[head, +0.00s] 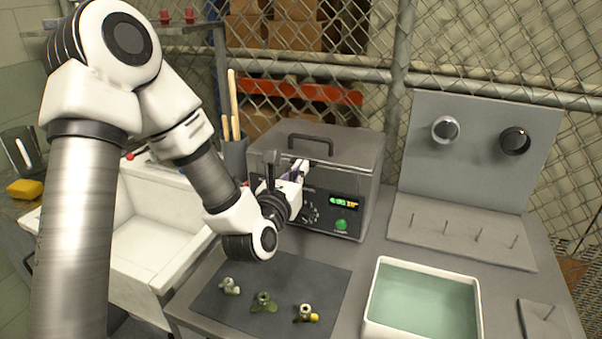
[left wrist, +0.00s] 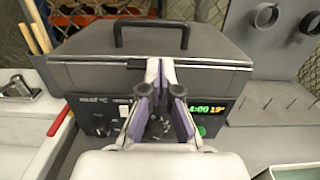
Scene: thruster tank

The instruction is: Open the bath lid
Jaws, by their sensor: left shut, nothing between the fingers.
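The bath is a dark grey box with a front control panel, and its lid (head: 345,145) is down, with a black handle (head: 311,138) on top. In the left wrist view the lid (left wrist: 85,45) and its handle (left wrist: 152,22) also show, with a light strip along the lid's front edge. My left gripper (head: 301,167) is shut and empty at the front of the bath. In the left wrist view its fingertips (left wrist: 160,65) are together at the lid's front edge, below the handle; I cannot tell whether they touch it. My right gripper is not in view.
A white tray of greenish liquid (head: 370,325) stands at right, before a grey pegged stand (head: 470,243). A white sink (head: 150,245) is at left. Wooden sticks (left wrist: 40,38) stand beside the bath.

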